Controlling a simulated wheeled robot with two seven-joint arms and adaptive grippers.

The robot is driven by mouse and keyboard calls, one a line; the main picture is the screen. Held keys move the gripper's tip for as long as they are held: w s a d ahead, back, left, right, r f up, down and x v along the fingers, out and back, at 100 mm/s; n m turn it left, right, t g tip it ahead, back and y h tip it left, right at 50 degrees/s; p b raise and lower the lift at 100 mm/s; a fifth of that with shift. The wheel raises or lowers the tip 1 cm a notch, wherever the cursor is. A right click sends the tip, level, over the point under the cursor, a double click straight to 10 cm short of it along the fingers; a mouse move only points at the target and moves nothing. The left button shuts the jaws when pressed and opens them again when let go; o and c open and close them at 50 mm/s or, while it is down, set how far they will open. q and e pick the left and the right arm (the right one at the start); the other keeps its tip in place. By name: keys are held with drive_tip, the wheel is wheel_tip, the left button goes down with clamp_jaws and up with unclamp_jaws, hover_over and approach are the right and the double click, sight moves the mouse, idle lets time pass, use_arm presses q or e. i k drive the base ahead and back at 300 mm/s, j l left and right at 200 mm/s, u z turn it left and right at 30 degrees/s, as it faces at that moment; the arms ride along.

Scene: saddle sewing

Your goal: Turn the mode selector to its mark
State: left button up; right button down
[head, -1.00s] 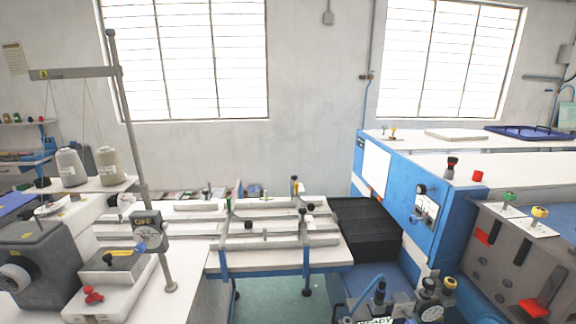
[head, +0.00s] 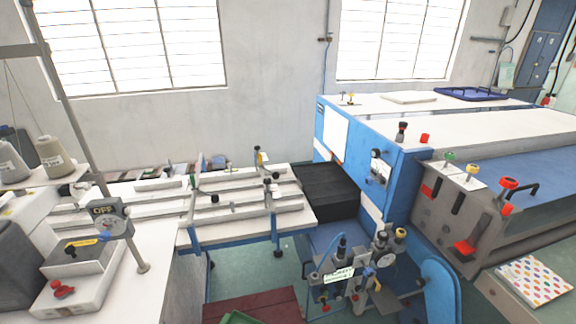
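No part is clearly labelled as the mode selector, and I cannot tell which control it is. On the blue cabinet, a panel (head: 379,172) carries a small switch, with a round black knob (head: 376,153) above it; marks there are too small to read. On the left, a grey box (head: 78,264) has a black knob (head: 71,251) beside a yellow strip. Above it, a grey unit (head: 109,218) with a dial shows "OFF". Neither of my grippers is in view.
A blue-framed white table (head: 240,231) with rails stands in the middle. A fixture with valves, gauges and a "READY" sign (head: 339,275) stands at bottom centre. A grey machine with red and green knobs (head: 440,215) is at right. Green floor (head: 240,274) shows between them.

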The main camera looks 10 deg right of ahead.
sight(358, 288)
drive_tip(key=z, duration=1.05)
drive_tip(key=i+l+z, duration=0.15)
drive_tip(key=l, duration=0.3)
drive_tip(key=i+l+z, duration=0.15)
drive_tip(key=l, duration=0.25)
drive_tip(key=i+l+z, duration=0.15)
drive_tip(key=i+l, duration=0.1)
drive_tip(key=l, duration=0.1)
